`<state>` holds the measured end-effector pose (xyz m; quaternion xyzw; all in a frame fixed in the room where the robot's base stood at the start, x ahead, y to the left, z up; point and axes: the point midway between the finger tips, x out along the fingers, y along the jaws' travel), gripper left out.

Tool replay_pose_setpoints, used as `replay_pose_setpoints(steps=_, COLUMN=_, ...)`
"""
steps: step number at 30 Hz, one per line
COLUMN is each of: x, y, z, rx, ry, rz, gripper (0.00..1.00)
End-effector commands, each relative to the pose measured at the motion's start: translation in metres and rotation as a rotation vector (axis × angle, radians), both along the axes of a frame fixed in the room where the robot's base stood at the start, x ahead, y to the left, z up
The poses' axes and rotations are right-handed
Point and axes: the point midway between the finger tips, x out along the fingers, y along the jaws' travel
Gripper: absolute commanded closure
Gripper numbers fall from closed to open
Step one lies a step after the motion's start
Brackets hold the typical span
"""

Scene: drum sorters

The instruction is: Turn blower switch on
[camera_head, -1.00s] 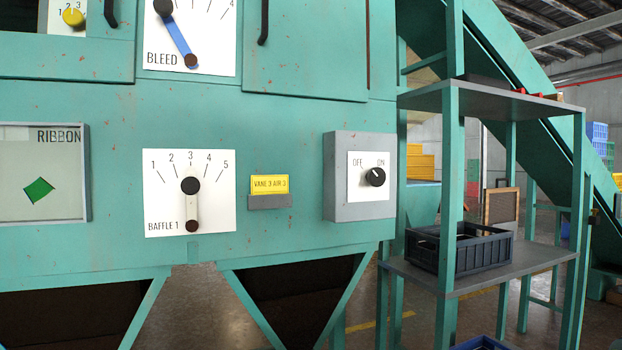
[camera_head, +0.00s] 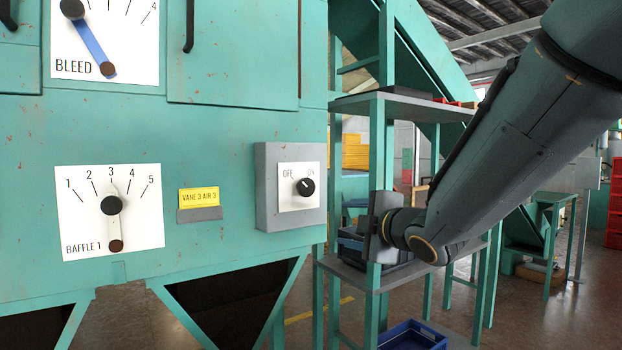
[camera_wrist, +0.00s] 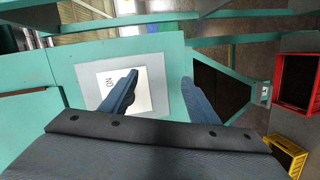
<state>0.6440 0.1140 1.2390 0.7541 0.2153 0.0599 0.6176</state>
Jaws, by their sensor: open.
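The switch is a round black knob (camera_head: 305,187) on a white plate (camera_head: 289,203) marked OFF and ON, on a grey box (camera_head: 266,218) at the machine's right end. Its white mark points up and left, towards OFF. In the head view my gripper (camera_head: 355,226) is right of and below the box, apart from it; its fingers are hard to make out. In the wrist view my gripper (camera_wrist: 160,78) is open and empty, its two fingers apart. The white plate (camera_wrist: 107,80) shows beside and behind the left finger; the knob is not visible there.
A shelf frame (camera_head: 377,130) stands right of the box, behind my gripper. A blue crate (camera_head: 412,336) is low down. The baffle lever (camera_head: 114,225) and yellow label (camera_head: 199,197) are left. A red crate (camera_wrist: 300,75) and yellow crate (camera_wrist: 288,154) show in the wrist view.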

Motion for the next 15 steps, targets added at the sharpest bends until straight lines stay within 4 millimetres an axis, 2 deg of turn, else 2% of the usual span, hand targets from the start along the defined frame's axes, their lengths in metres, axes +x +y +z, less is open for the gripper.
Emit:
replay_pose_setpoints(steps=1, x=-0.002, y=0.012, z=0.025, rx=-0.035, ry=-0.077, rz=0.057, gripper=0.45)
replay_pose_setpoints(steps=3, x=-0.006, y=0.026, z=0.047, rx=-0.075, ry=-0.166, rz=0.124, gripper=0.45)
replay_pose_setpoints(steps=6, x=-0.010, y=0.038, z=0.066, rx=-0.111, ry=-0.243, rz=0.179, gripper=0.45)
replay_pose_setpoints(steps=10, x=-0.007, y=0.046, z=0.072, rx=-0.123, ry=-0.272, rz=0.201, gripper=0.45)
replay_pose_setpoints(steps=15, x=0.010, y=0.058, z=0.071, rx=-0.122, ry=-0.269, rz=0.201, gripper=0.45)
